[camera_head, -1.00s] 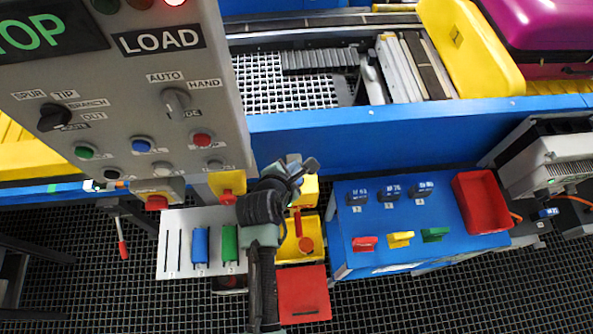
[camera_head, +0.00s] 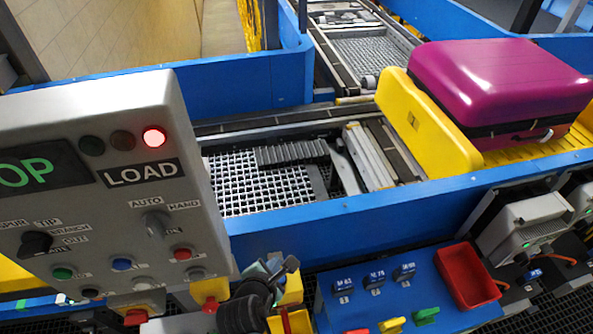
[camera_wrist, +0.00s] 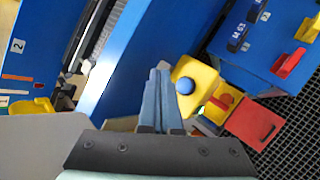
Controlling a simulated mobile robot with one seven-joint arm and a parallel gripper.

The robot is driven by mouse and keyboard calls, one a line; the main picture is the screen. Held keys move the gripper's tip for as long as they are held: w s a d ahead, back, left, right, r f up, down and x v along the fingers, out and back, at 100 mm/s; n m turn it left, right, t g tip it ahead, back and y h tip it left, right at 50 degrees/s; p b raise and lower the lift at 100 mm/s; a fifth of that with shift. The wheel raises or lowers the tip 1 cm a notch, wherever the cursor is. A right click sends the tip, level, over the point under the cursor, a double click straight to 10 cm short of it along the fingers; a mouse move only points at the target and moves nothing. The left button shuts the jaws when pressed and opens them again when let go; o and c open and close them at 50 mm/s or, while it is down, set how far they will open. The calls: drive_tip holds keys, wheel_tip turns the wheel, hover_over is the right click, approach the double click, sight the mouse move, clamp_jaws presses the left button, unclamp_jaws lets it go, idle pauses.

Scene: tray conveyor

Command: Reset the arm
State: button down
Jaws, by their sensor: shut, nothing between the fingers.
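My gripper (camera_head: 281,268) shows at the bottom of the head view, to the right of the grey control panel (camera_head: 120,200) and in front of the blue conveyor side. In the wrist view my gripper (camera_wrist: 158,75) has its two blue-grey fingers together, with nothing between them. Beyond the fingertips, on the right, the wrist view shows a yellow box with a blue round button (camera_wrist: 186,86). The fingers look apart from it, though the distance is hard to tell. The lower part of my arm is cut off by the head view's bottom edge.
A blue table (camera_head: 335,312) with a red bin (camera_head: 467,276) and coloured handles stands at right. A magenta suitcase (camera_head: 495,80) lies by a yellow guard (camera_head: 425,120) on the conveyor. The panel carries a lit red lamp (camera_head: 154,137). A red plate (camera_wrist: 254,124) shows in the wrist view.

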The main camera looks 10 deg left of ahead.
drive_tip(key=w+d+r+m+t+b, duration=0.1)
drive_tip(key=w+r+m+t+b, duration=0.2)
drive_tip(key=r, duration=0.7)
drive_tip(key=w+d+r+m+t+y+b, duration=0.1)
drive_tip(key=w+d+r+m+t, duration=0.15)
drive_tip(key=r+m, duration=0.55)
drive_tip(key=w+d+r+m+t+b, duration=0.1)
drive_tip(key=w+r+m+t+b, duration=0.2)
drive_tip(key=r, duration=0.9)
drive_tip(key=s+d+r+m+t+b, duration=0.2)
drive_tip(key=s+r+m+t, duration=0.3)
drive_tip(key=r, duration=0.8)
drive_tip(key=s+d+r+m+t+b, duration=0.3)
drive_tip(key=s+r+m, duration=0.4)
drive_tip(key=s+r, duration=0.4)
wheel_tip(320, 180, up, 2)
drive_tip(key=shift+d+r+m+t+h, duration=0.15)
drive_tip(key=shift+d+m+t+h, duration=0.15)
drive_tip(key=shift+d+t, duration=0.55)
drive_tip(key=shift+s, duration=0.1)
